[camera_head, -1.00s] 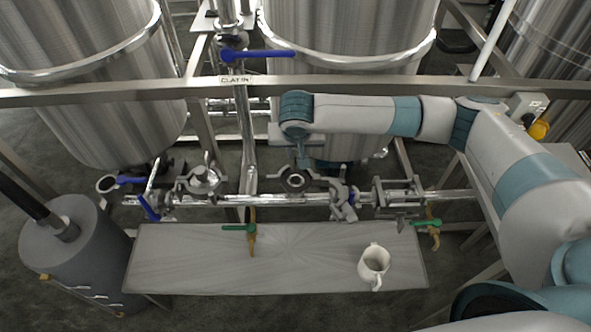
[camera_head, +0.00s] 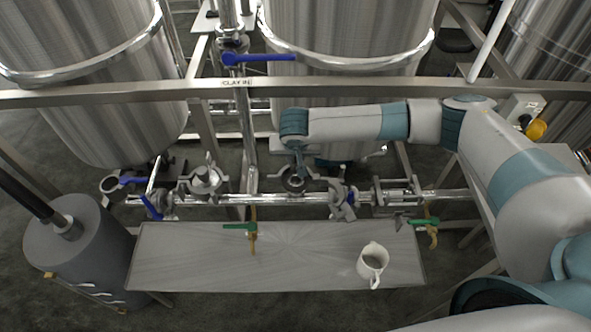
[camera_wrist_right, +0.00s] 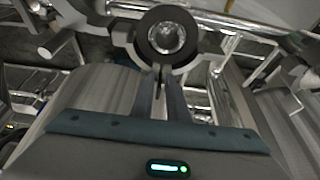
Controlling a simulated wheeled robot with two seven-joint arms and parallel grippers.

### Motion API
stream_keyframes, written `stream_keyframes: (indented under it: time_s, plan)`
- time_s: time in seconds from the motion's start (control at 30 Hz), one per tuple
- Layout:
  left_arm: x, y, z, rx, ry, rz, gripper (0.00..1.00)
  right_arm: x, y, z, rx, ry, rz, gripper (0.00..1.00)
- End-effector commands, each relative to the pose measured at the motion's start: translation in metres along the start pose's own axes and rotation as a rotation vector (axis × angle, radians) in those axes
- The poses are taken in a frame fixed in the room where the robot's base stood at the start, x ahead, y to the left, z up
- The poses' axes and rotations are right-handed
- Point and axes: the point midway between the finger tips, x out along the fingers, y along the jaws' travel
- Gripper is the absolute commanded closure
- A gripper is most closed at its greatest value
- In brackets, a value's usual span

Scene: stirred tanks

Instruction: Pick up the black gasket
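The black gasket shows in the right wrist view as a dark ring (camera_wrist_right: 147,48) around a bright round pipe opening, held in an open clamp. In the head view it is a small dark ring (camera_head: 285,182) on the pipework behind the metal tray, partly covered by my right gripper. My right gripper (camera_wrist_right: 160,72) points at the ring's lower edge. Its two fingers are close together with a narrow gap between them. I cannot tell whether the fingertips touch the ring. In the head view the right gripper (camera_head: 299,168) is small and just above the ring. My left gripper is out of view.
A metal tray (camera_head: 190,262) lies in front of the pipework, with a white jug (camera_head: 372,262) at its right. Green-handled taps (camera_head: 240,226) and blue-handled valves (camera_head: 150,206) stick out from the pipes. Large steel tanks (camera_head: 345,25) stand behind. A grey cylinder (camera_head: 75,250) stands at left.

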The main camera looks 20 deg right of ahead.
Motion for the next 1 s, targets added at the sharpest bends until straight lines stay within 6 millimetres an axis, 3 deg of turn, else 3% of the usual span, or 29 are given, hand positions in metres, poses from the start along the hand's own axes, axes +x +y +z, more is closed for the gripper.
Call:
stream_keyframes:
  time_s: [0.43, 0.53, 1.0]
  plan:
    - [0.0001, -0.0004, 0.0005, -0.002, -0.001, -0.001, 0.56, 0.0009, 0.0002, 0.0001, 0.0, 0.0, 0.0, 0.86]
    - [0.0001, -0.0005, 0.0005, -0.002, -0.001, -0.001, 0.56, 0.0008, 0.0002, 0.0001, 0.0, 0.0, 0.0, 1.0]
    - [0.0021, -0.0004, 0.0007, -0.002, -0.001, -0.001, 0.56, -0.0024, -0.0002, -0.0016, 0.001, 0.0, -0.001, 1.0]
